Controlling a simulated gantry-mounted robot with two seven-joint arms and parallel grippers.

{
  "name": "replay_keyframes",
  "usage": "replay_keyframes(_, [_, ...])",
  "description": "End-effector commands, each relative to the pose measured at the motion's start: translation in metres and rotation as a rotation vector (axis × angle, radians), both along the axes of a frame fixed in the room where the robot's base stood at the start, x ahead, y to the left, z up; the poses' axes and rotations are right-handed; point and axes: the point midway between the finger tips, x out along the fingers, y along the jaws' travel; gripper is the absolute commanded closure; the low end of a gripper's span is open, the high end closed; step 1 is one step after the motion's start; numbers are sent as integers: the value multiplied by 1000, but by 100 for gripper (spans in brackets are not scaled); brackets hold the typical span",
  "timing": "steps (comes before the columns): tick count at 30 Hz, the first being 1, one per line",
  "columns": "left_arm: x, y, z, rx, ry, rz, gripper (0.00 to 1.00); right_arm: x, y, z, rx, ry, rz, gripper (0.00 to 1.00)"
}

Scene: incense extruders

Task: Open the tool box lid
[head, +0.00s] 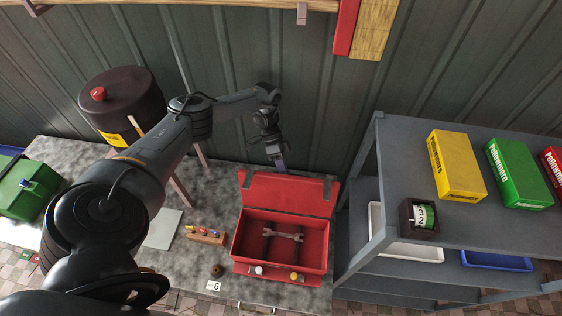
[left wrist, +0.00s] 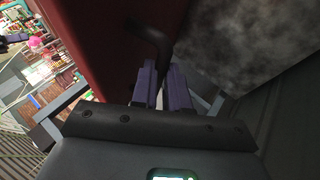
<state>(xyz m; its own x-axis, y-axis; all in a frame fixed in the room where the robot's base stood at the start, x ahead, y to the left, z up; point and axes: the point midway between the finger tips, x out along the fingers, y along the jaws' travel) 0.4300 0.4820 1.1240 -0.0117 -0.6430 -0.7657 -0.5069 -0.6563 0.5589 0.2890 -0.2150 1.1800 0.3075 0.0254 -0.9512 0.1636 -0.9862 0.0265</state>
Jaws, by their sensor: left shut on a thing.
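The red tool box (head: 238,246) stands on the grey worktable in the head view. Its red lid (head: 305,192) is raised and leans back at the rear, so the inside is exposed. My left gripper (head: 279,164) is just behind the lid's upper edge. In the left wrist view, the purple fingers of my left gripper (left wrist: 164,82) are shut on a dark handle (left wrist: 150,38) beside the red lid surface (left wrist: 100,50). The handle is hidden in the head view. My right gripper is in neither view.
A wrench (head: 286,234) lies in the box. A wooden block with colored pieces (head: 206,236), a small brown ring (head: 217,270) and a number card (head: 213,286) sit left of the box. A grey shelf (head: 380,160) stands close on the right. A corrugated wall is behind.

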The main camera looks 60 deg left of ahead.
Motion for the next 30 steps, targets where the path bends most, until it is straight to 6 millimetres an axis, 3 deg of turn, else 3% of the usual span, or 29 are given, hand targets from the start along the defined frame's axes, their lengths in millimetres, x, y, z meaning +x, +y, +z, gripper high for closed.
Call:
replay_keyframes(12, [-3,-3,-3,-6,12,-2,100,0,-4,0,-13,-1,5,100])
replay_keyframes(13, [-3,-3,-3,-5,12,-3,81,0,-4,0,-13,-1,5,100])
replay_keyframes(17, [-2,-2,-2,-5,10,-2,61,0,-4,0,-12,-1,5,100])
replay_keyframes(30, [-1,-1,3,-5,5,0,60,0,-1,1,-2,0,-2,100])
